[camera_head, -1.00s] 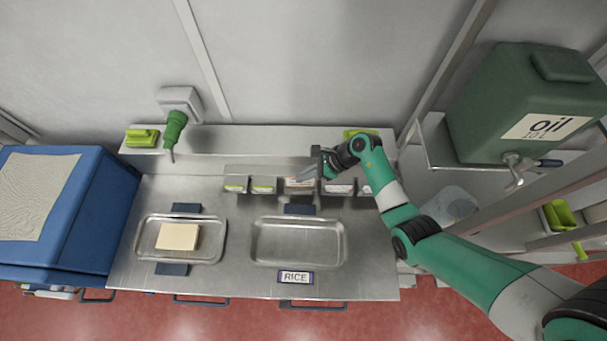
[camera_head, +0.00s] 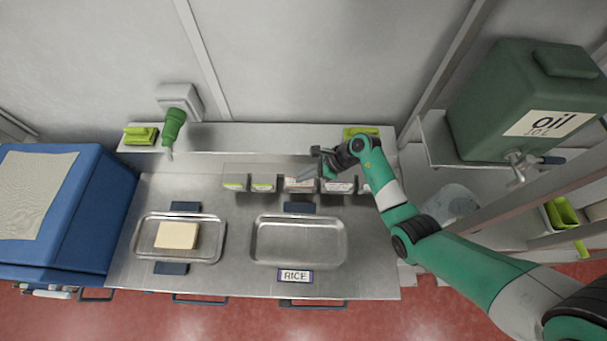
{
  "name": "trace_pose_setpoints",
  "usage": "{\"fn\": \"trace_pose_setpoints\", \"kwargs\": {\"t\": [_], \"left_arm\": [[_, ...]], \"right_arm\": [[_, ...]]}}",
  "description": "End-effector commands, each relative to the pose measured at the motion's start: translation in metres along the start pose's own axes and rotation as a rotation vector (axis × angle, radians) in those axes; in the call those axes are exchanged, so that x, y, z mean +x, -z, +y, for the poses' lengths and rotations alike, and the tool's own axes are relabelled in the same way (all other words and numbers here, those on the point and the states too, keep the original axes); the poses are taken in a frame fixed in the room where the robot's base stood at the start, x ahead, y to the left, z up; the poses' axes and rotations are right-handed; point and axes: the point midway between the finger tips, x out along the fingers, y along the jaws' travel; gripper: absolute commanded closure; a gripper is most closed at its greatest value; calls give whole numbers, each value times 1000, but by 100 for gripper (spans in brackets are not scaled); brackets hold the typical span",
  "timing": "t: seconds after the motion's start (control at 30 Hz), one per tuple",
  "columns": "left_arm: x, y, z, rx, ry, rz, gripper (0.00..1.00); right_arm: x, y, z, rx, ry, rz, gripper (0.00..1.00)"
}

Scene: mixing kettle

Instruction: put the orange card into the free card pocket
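A row of small card pockets (camera_head: 263,184) stands along the back of the steel counter. Pale cards with green edges show in the left ones, and a card with a faint orange-red tint (camera_head: 298,185) shows at the middle one. I cannot tell for sure that this is the orange card, nor which pocket is free. My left gripper is not in view.
Two steel trays lie on the counter: the left tray (camera_head: 144,251) holds a pale block (camera_head: 177,235), the right tray (camera_head: 300,243) is empty. A RICE label (camera_head: 295,276) lies in front. A blue bin (camera_head: 95,215) stands left, a green oil container (camera_head: 490,105) right.

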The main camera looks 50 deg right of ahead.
Motion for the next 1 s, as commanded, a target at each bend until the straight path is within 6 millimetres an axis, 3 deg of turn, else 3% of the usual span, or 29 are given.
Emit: {"fn": "trace_pose_setpoints", "kwargs": {"t": [1.0], "left_arm": [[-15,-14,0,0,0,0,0]], "right_arm": [[20,18,0,0,1,0,100]]}}
